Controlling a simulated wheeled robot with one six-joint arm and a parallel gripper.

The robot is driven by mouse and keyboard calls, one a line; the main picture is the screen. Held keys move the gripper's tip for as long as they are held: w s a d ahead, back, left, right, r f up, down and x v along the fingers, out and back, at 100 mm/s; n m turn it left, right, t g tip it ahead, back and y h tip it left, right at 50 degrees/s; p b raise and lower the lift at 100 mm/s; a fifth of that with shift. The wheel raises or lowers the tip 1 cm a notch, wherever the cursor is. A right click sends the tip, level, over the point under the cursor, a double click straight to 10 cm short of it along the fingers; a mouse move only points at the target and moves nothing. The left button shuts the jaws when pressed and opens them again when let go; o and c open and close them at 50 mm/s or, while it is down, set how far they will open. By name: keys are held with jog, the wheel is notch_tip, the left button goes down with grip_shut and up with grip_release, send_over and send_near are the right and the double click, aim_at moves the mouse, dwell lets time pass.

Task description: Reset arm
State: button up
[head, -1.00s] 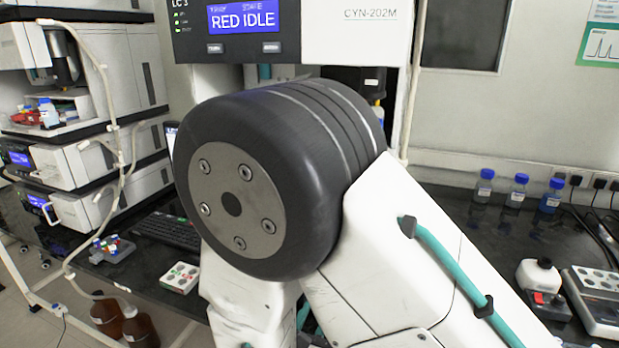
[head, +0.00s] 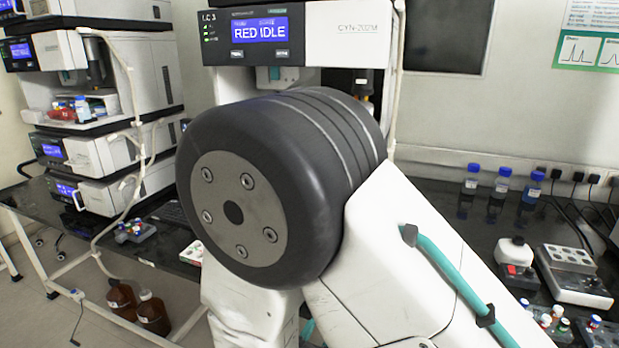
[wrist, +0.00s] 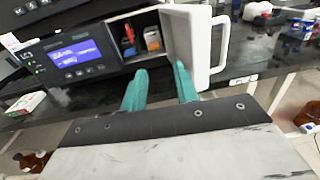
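My arm fills the middle of the head view, with a large dark joint and white links in front of the bench. My gripper is hidden in that view. In the wrist view my gripper (wrist: 161,68) shows two teal fingers standing apart with nothing between them. Beyond the fingers is an instrument (wrist: 88,57) with a lit blue display. Its white door (wrist: 200,45) with a handle stands open, and small red and orange items show inside.
Stacked modules (head: 95,110) are at left, with brown bottles (head: 153,314) below. Blue-capped bottles (head: 501,182) and a white device (head: 575,275) sit on the right bench.

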jog(key=s+d+r+m+g+h, duration=0.2)
jog(key=s+d+r+m+g, duration=0.3)
jog(key=d+m+g, duration=0.35)
jog(key=s+d+r+m+g+h, duration=0.2)
jog(key=s+d+r+m+g, duration=0.25)
jog(key=d+m+g, duration=0.35)
jog(key=s+d+r+m+t+y, duration=0.1)
jog(key=s+d+r+m+y, duration=0.2)
jog(key=s+r+m+y, duration=0.1)
jog(key=s+d+r+m+t+y, duration=0.1)
jog(key=s+d+r+m+y, duration=0.3)
jog(key=r+m+y, duration=0.3)
notch_tip(320, 180, up, 2)
jog(key=s+m, duration=0.1)
jog(key=m, duration=0.3)
jog(key=shift+s+d, duration=0.25)
jog(key=shift+d, duration=0.05)
jog(key=shift+a+r, duration=0.1)
